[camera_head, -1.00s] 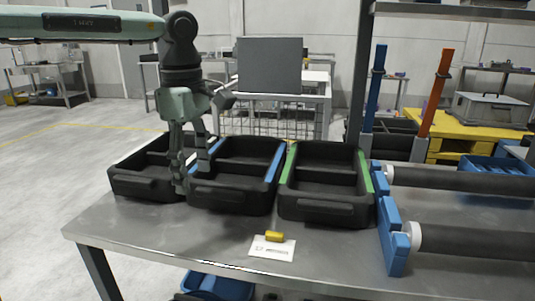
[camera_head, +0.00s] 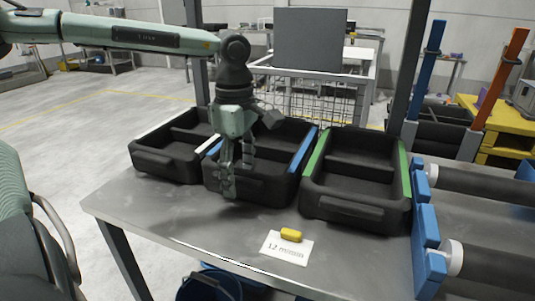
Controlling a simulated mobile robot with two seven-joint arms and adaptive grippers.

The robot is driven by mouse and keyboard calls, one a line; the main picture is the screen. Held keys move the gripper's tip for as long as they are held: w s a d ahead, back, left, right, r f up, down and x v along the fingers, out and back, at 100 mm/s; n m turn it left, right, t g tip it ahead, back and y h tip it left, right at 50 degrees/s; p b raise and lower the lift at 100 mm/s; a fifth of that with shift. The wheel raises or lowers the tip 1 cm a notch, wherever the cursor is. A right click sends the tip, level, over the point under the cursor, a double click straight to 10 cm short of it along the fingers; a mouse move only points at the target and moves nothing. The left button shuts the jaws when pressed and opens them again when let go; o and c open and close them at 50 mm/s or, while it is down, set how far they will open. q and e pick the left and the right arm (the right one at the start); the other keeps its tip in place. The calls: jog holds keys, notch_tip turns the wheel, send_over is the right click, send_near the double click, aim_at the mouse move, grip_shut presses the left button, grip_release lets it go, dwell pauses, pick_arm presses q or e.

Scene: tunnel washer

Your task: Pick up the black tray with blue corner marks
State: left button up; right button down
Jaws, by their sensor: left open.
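The black tray with blue strips along its side rims (camera_head: 282,180) stands in the middle of a row of three trays on the grey metal table. My left gripper (camera_head: 228,192) is open and points down at the left part of this tray's front wall. Its fingers overlap the wall in the picture; I cannot tell whether they touch it. The gripper hides part of the tray's left front and interior. My right gripper is not in view.
A black tray with white strips (camera_head: 165,163) stands to the left, and one with green strips (camera_head: 355,208) to the right. Blue-mounted rollers (camera_head: 485,182) stand at the right.

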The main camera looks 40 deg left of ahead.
pick_arm(q)
grip_shut()
dwell(0.5)
jog(key=shift+r, duration=0.1)
